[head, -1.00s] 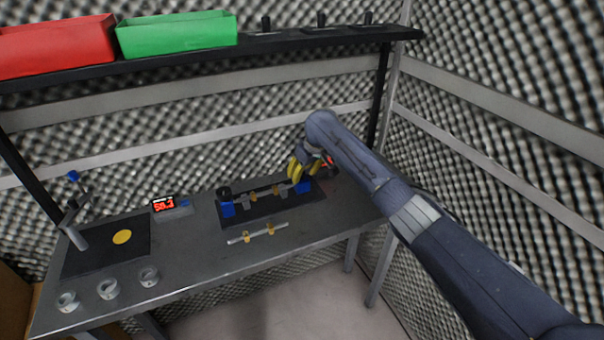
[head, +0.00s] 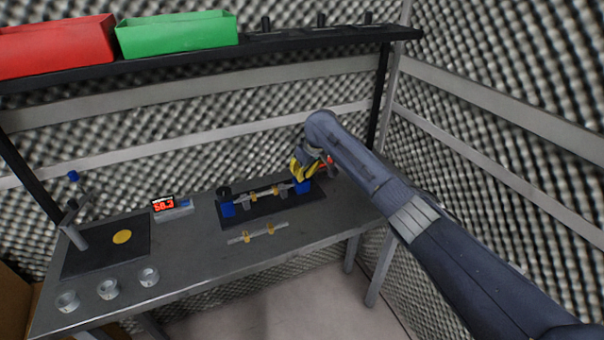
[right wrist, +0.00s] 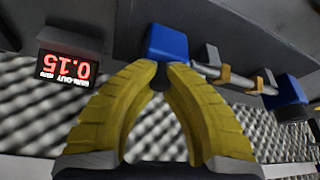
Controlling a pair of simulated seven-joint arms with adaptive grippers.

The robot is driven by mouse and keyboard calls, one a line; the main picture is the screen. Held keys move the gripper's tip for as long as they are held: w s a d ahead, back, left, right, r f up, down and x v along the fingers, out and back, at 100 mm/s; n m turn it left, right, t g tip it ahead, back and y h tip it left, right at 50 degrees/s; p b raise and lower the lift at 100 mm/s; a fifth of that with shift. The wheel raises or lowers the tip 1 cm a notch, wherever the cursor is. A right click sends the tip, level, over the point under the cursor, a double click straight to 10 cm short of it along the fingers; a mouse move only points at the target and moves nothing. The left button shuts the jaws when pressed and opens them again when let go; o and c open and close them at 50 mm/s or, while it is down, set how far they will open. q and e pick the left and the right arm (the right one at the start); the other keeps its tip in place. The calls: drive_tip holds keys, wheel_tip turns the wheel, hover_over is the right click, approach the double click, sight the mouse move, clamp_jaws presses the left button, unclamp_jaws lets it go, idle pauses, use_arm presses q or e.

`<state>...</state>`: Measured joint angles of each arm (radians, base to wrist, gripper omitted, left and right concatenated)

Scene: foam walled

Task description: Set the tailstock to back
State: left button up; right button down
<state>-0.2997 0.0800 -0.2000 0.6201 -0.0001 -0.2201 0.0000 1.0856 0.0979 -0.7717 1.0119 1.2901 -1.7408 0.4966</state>
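The spindle fixture with a bar between two blue blocks stands on a dark base plate (head: 262,210) on the bench. The tailstock, its right blue block (head: 303,187), lies just under my right gripper (head: 301,179); it also shows in the right wrist view (right wrist: 167,43). There the yellow fingers (right wrist: 162,72) come nearly together at the block's edge, with a small dark part between their tips. They look shut on that dark part, which they partly hide. The left blue block (head: 228,209) has a black knob (head: 224,190). My left gripper is not in view.
A loose bar with brass collars (head: 258,233) lies in front of the fixture. A red display (head: 164,204) stands left, another (right wrist: 70,67) close beside my right gripper. Several metal cups (head: 108,289) stand at the front left. A shelf with red (head: 55,45) and green bins (head: 177,34) hangs above.

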drive_tip(key=d, duration=0.1)
drive_tip(key=w+d, duration=0.1)
drive_tip(key=d, duration=0.1)
drive_tip(key=shift+w+r, duration=0.1)
drive_tip(key=c, duration=1.7)
unclamp_jaws()
drive_tip(key=shift+c, duration=0.2)
drive_tip(key=o, duration=0.5)
drive_tip(key=v, duration=1.2)
